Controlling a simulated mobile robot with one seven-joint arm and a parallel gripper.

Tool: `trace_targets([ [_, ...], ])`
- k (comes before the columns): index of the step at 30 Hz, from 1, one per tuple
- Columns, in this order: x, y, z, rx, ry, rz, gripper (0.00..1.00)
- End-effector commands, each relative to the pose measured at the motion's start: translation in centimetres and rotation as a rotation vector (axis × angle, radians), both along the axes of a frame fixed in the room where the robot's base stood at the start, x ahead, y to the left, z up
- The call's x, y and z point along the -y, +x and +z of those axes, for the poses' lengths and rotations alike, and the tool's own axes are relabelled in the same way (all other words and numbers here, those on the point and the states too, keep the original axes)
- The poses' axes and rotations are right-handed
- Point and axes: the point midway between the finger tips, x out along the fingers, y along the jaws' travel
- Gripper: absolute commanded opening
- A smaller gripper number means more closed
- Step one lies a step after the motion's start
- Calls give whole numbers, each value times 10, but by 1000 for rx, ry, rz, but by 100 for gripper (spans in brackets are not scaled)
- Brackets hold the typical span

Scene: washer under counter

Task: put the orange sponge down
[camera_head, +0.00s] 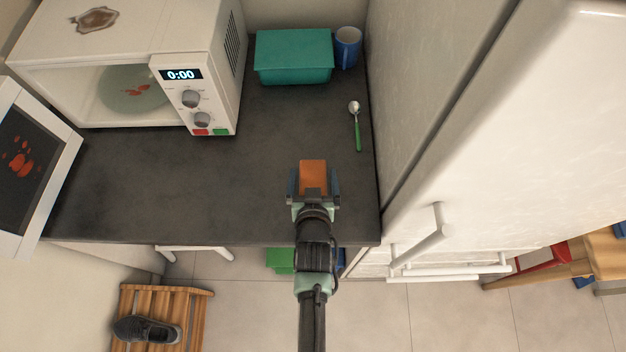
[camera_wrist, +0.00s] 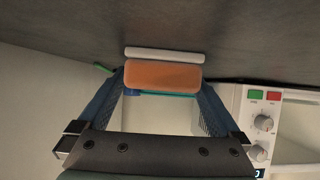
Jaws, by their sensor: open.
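The orange sponge (camera_head: 313,173) is over the dark counter in the head view, between the fingers of my gripper (camera_head: 313,180). In the wrist view the sponge (camera_wrist: 163,75) lies across the far end of the gap between the two blue fingers of my gripper (camera_wrist: 163,82). The fingers are open, one at each end of the sponge. A pale strip (camera_wrist: 163,54) runs along the sponge's counter-facing side; I cannot tell what it is. I cannot tell whether the sponge rests on the counter (camera_head: 215,185).
A microwave (camera_head: 222,60) with its door open stands at the left. A teal box (camera_head: 293,62) and a blue mug (camera_head: 347,50) stand at the back. A green-handled spoon (camera_head: 357,130) lies at right. A tall white cabinet (camera_head: 480,150) borders the counter. Counter left of my gripper is clear.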

Motion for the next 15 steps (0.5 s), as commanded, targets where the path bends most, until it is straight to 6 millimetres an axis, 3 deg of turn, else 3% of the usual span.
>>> trace_targets([
  [5, 0, -11, 7, -2, 1, 0, 100],
  [15, 0, -62, 34, -1, 0, 1, 100],
])
